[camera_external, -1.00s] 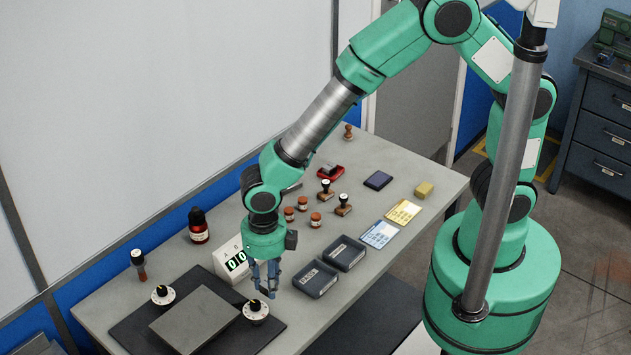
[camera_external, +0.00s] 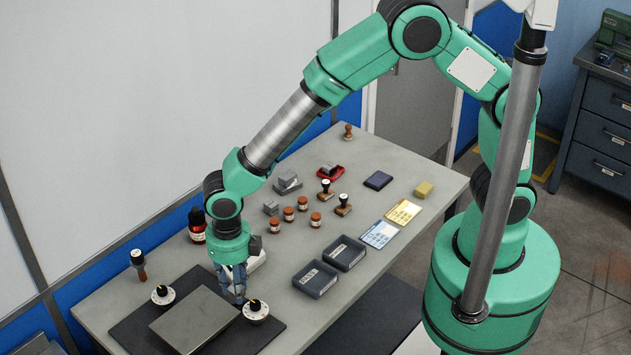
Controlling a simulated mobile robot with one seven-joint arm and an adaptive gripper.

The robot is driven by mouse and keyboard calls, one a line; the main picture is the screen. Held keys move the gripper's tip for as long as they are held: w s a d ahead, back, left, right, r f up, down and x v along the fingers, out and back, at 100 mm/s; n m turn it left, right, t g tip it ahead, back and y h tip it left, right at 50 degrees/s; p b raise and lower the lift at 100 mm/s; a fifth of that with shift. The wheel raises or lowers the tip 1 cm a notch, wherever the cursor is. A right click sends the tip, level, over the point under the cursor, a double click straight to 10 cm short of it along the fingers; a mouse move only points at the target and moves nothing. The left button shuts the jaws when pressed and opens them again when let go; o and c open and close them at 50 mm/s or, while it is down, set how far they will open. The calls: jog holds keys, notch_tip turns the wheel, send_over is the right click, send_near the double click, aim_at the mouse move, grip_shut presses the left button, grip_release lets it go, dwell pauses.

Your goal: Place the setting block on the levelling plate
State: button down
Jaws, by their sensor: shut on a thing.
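The levelling plate (camera_external: 194,318) is a flat grey slab on a dark mat (camera_external: 132,328) at the near left of the bench. A white dial with a black knob stands at its left back side (camera_external: 163,295), and another at its right corner (camera_external: 256,311). My gripper (camera_external: 239,297) points down near the plate's back right edge, just behind the right dial. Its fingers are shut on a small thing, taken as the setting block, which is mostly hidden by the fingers. I cannot tell its height above the plate.
A dark red bottle (camera_external: 197,227) and a white digital display (camera_external: 256,262), partly hidden, stand behind my gripper. Two dark trays (camera_external: 315,279) lie to the right. Small jars (camera_external: 289,214), grey blocks (camera_external: 271,208) and stamps (camera_external: 343,204) stand farther back.

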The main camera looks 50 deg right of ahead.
send_over(209, 306)
jog(key=shift+f, duration=0.4)
jog(key=shift+f+b, duration=0.45)
jog(key=shift+f, duration=1.25)
jog(key=shift+f, duration=0.2)
jog(key=c, duration=1.4)
grip_release()
jog(key=shift+r, duration=0.15)
notch_tip(209, 306, up, 12)
jog(key=shift+r+p, duration=0.1)
jog(key=shift+p, duration=0.55)
